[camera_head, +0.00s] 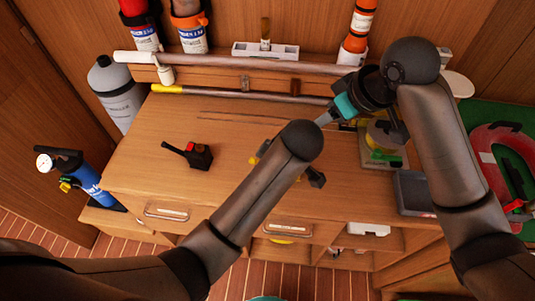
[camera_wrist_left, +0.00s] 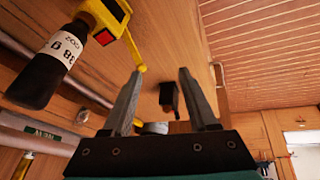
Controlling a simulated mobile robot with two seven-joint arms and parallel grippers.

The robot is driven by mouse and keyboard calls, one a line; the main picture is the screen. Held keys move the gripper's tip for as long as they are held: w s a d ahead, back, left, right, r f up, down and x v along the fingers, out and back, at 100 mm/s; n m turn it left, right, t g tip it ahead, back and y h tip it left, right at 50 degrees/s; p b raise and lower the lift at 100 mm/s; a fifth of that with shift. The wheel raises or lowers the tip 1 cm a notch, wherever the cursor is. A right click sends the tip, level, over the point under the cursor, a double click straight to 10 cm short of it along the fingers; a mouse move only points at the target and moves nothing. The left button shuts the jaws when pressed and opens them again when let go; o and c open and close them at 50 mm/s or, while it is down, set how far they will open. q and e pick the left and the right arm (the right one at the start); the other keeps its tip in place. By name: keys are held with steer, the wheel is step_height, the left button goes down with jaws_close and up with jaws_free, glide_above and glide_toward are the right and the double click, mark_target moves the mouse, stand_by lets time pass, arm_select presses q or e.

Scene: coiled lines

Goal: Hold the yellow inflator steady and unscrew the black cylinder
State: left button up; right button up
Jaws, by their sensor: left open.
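The yellow inflator (camera_wrist_left: 107,14) shows at the upper left of the left wrist view, with a red square on its body. The black cylinder (camera_wrist_left: 48,62), with a white CO2 label, is attached to it. In the head view my left arm covers most of the inflator, and only small yellow bits (camera_head: 255,160) show. My left gripper (camera_wrist_left: 160,74) is open and empty. The inflator is outside its fingers, beyond the left one. My right gripper (camera_head: 324,118) points down and left above the bench's back, apart from the inflator. Its finger gap is not clear.
A black device with a red button (camera_head: 200,156) stands on the bench (camera_head: 150,125), left of my left arm. A yellow round thing (camera_head: 384,138) and a grey tray (camera_head: 413,192) are at the right. Rails (camera_head: 235,60) run along the back. The left bench top is mostly clear.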

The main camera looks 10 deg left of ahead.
mark_target(253, 160)
arm_select(q)
steer(key=w+a+f+n, duration=0.1)
steer(key=w+f, duration=0.1)
steer(key=f, duration=0.1)
steer(key=w+a+f+n+t, duration=0.1)
steer(key=w+a+f, duration=0.1)
steer(key=f, duration=0.1)
steer(key=w+a+f+n+t, duration=0.1)
steer(key=w+a+f+n, duration=0.1)
steer(key=w, duration=0.1)
steer(key=shift+a+f+y, duration=0.1)
steer(key=shift+f+y, duration=0.2)
steer(key=shift+f, duration=0.1)
stand_by(0.4)
jaws_close()
stand_by(0.5)
stand_by(0.3)
